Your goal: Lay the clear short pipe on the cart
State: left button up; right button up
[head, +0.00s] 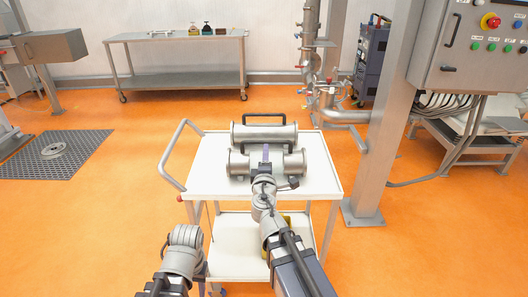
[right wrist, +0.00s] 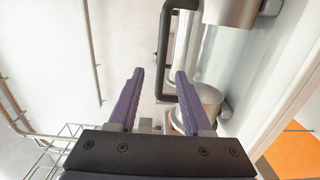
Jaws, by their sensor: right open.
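The short pipe (head: 238,162) lies across the cart's (head: 200,178) white top, near its middle. Its two metal ends show on either side of my right gripper (head: 266,158), which hides the middle. In the right wrist view, a clear, glassy section (right wrist: 206,50) and a round metal end (right wrist: 205,105) are to the right of the fingers.
A larger metal pipe (head: 285,133) with a black handle (head: 264,117) lies behind the short pipe. The cart's push handle (head: 172,150) rises on the left. A steel post (head: 377,160) stands to the right. The cart top's left part is clear.

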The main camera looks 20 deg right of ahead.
jog(key=s+a+f+m+g, duration=0.2)
jog(key=s+f+m+g, duration=0.35)
jog(key=f, duration=0.25)
jog(key=s+a+f+m+g, duration=0.3)
jog(key=s+f+m+g, duration=0.25)
jog(key=f, duration=0.25)
jog(key=s+a+f+g+y, duration=0.2)
jog(key=s+a+g, duration=0.1)
jog(key=s+a, duration=0.2)
jog(key=s+a+f+g+y, duration=0.2)
jog(key=s+a, duration=0.4)
jog(key=s, duration=0.3)
jog(key=shift+s+a+f+g, duration=0.15)
jog(key=shift+s+f+g, duration=0.1)
jog(key=shift+f+g, duration=0.55)
